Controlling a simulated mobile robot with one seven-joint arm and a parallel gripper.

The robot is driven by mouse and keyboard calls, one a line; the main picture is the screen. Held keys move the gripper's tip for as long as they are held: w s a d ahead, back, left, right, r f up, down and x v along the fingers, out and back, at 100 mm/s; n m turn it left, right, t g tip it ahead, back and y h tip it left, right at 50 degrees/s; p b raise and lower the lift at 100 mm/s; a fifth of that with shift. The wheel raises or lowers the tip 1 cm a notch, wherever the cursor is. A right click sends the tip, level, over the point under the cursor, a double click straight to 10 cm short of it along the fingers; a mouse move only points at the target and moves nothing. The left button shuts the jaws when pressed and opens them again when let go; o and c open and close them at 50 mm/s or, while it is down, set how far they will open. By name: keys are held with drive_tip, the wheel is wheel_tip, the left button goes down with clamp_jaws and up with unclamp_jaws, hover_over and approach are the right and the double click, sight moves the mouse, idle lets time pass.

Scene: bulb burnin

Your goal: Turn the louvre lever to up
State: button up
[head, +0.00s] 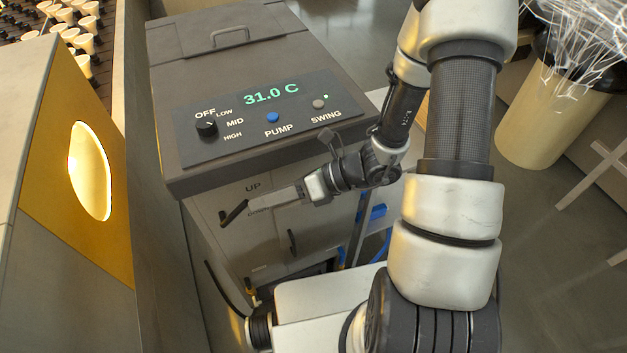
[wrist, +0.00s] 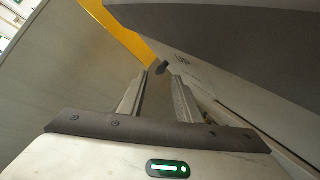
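The louvre lever (head: 235,212) is a short black handle on the front of the grey cooler, left of the UP and DOWN lettering. It slants, and its free end lies near the fingertips. Its dark knob also shows in the wrist view (wrist: 160,67), just beyond the gap between the fingers. My gripper (head: 252,208) reaches in from the right across the cooler front, partly covering the DOWN label. In the wrist view the fingers (wrist: 159,80) are apart with nothing visible held between them. I cannot tell whether a fingertip touches the lever.
The cooler's top panel (head: 270,115) reads 31.0 C and overhangs the front above my gripper. A grey and yellow wall with a lit oval opening (head: 90,172) stands close on the left. A cream bin (head: 550,120) stands at the right. Another black handle (head: 292,242) is below.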

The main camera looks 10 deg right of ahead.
drive_tip(key=v, duration=1.2)
drive_tip(key=shift+a, duration=0.1)
drive_tip(key=s+d+r+n+t+h, duration=0.1)
drive_tip(key=s+r+n+h, duration=0.1)
drive_tip(key=r+n+h, duration=0.2)
drive_tip(key=s+d+r+n+t+h+p, duration=0.1)
drive_tip(key=s+r+n+h, duration=0.2)
drive_tip(key=r+n, duration=0.8)
drive_tip(key=s+d+r+n+t+h, duration=0.1)
drive_tip(key=r+n+h, duration=0.4)
drive_tip(key=n, duration=0.8)
wheel_tip(320, 180, up, 3)
drive_tip(key=shift+s+d+f+n+h+p, duration=0.1)
drive_tip(key=shift+s+d+n+h+p, duration=0.25)
drive_tip(key=shift+s+d, duration=0.25)
drive_tip(key=shift+a, duration=0.1)
